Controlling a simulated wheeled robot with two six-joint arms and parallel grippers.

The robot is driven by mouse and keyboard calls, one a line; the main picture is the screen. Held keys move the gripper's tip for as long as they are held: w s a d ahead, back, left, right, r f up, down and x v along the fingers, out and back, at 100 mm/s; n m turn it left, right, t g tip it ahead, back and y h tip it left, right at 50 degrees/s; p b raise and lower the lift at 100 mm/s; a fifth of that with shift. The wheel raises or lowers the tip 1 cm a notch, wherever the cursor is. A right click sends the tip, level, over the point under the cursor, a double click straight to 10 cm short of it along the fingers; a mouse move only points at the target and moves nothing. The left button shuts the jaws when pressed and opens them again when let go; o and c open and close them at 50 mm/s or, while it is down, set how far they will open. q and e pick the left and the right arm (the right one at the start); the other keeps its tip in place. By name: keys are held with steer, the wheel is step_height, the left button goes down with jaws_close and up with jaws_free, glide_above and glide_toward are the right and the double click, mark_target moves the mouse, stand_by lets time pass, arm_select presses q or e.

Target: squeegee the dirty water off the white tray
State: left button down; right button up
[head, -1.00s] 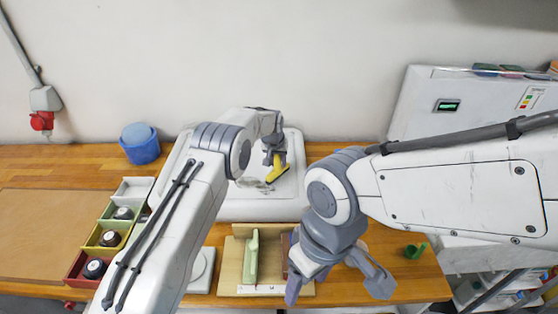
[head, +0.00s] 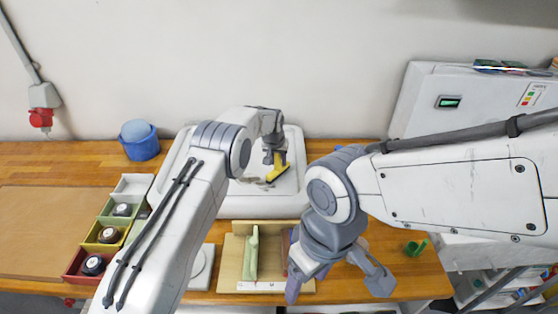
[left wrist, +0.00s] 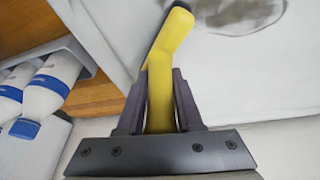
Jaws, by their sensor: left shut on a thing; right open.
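The white tray (head: 262,208) lies on the wooden bench near the wall, partly hidden by my left arm. My left gripper (head: 273,160) is over the tray, shut on the yellow squeegee (head: 279,172). In the left wrist view the squeegee's yellow handle (left wrist: 160,100) is clasped between the two dark fingers. A dark, dirty-looking smear (left wrist: 240,14) shows on a pale surface beyond the handle. In the head view the dirty water is small and faint beside the squeegee. My right gripper (head: 336,287) is open and empty, low at the front edge of the bench.
A wooden box (head: 232,262) with a green item stands in front of the tray. Coloured bins (head: 105,235) holding dark round items stand left, a blue tub (head: 141,148) behind. White bottles (left wrist: 45,85) show in the left wrist view.

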mark_target(279, 170)
arm_select(q)
steer(key=shift+f+b, duration=0.3)
steer(key=shift+f, duration=0.05)
steer(key=shift+a, duration=0.1)
steer(key=shift+a+r, duration=0.15)
steer(key=shift+a, duration=1.45)
steer(key=shift+a+f+b, duration=0.15)
steer(key=shift+a+b, duration=0.35)
steer(key=shift+a, duration=1.3)
steer(key=shift+a+f+b, duration=0.1)
steer(key=shift+a+b, duration=0.4)
steer(key=shift+a, duration=1.3)
steer(key=shift+a+r+b, duration=0.1)
steer(key=shift+a+b, duration=0.6)
steer(key=shift+a, duration=2.45)
steer(key=shift+s, duration=0.75)
steer(key=shift+d, duration=8.5)
steer(key=shift+s+b, duration=0.4)
steer(key=shift+s, duration=0.4)
steer(key=shift+a+b, duration=0.4)
steer(key=shift+a, duration=3.25)
